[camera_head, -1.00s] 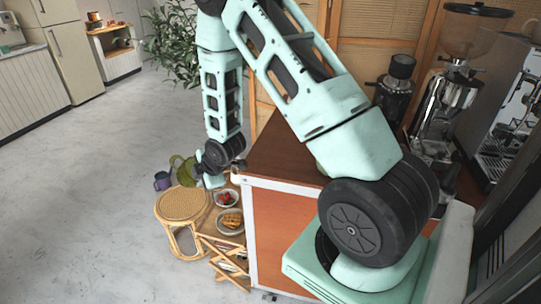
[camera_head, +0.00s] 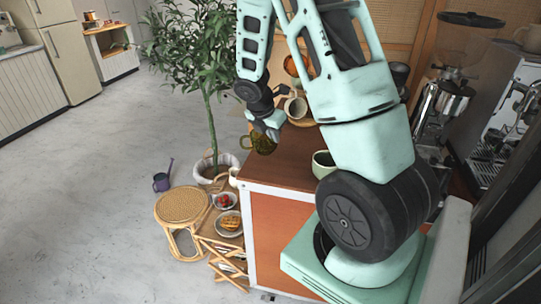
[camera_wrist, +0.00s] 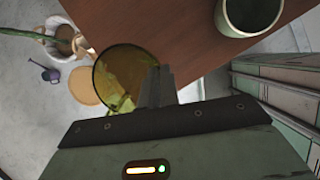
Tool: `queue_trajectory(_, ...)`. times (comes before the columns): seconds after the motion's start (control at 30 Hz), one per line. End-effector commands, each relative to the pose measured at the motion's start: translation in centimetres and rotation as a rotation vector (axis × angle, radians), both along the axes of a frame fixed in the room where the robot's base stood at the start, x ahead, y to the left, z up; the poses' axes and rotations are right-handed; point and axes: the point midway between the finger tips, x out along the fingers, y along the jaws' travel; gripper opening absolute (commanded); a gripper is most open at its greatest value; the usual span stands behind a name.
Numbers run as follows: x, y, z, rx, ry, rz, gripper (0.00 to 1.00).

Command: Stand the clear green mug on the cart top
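The clear green mug (camera_head: 262,144) hangs at my gripper (camera_head: 272,128), near the left edge of the wooden cart top (camera_head: 290,160). In the wrist view the mug (camera_wrist: 118,70) shows its round mouth, and my fingers (camera_wrist: 158,84) are closed together at its right side, seemingly on its wall. It overlaps the cart edge there, with floor showing to its left. In the head view its handle points left. The exact finger contact and the gap below the mug are hard to tell.
A dark green cup with a pale rim (camera_head: 323,164) stands on the cart top beside my arm; it also shows in the wrist view (camera_wrist: 222,22). A white mug (camera_head: 295,106) is farther back. A rattan stool (camera_head: 182,206), food bowls and a potted plant (camera_head: 208,165) are left of the cart. Bare wood lies between.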

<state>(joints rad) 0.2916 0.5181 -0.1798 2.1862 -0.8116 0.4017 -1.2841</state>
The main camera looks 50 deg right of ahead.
Motion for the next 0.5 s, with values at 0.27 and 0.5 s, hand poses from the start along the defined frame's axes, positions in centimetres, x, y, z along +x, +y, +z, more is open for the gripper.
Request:
queue_trajectory(0.27,0.0,0.1,-3.2,0.000,0.002,0.001,0.00)
queue_trajectory(0.5,0.0,0.0,-5.9,0.000,-0.001,-0.001,0.00)
